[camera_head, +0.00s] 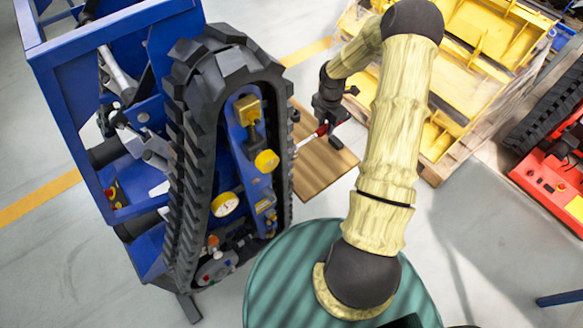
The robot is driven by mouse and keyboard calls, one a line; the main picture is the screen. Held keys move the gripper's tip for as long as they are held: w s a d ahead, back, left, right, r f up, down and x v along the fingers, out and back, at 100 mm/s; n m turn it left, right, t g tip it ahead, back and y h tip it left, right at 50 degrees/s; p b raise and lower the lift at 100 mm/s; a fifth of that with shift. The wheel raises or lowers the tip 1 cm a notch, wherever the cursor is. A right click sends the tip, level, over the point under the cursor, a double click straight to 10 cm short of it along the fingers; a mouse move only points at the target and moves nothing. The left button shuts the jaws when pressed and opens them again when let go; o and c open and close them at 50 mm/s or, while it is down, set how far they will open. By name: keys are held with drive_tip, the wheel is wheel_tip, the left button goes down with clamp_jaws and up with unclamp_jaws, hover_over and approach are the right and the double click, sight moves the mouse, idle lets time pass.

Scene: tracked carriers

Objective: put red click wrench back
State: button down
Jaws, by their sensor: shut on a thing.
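The red click wrench (321,130) shows as a small red handle with a thin metallic shaft running down and left. My gripper (326,122) is shut on its red handle, above the far part of a wooden board (322,172). The shaft's end lies close to the right side of the blue tracked carrier (199,130); whether it touches the black track cannot be told. The gripper's fingers are small and partly hidden by its dark body.
The blue carrier has yellow fittings and a gauge (225,204). A yellow metal structure (470,60) rests on a wooden pallet (432,172) at the upper right. A red tracked machine (548,180) stands at the far right. Grey floor at the lower right is mostly clear.

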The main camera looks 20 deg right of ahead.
drive_tip(key=shift+s+a, duration=0.1)
drive_tip(key=shift+s, duration=0.1)
drive_tip(key=shift+f, duration=0.35)
drive_tip(key=shift+f+p, duration=0.75)
drive_tip(key=shift+f, duration=1.75)
drive_tip(key=shift+f+p, duration=0.65)
drive_tip(key=shift+f, duration=1.45)
drive_tip(key=c, duration=1.1)
unclamp_jaws()
drive_tip(key=shift+c, duration=0.2)
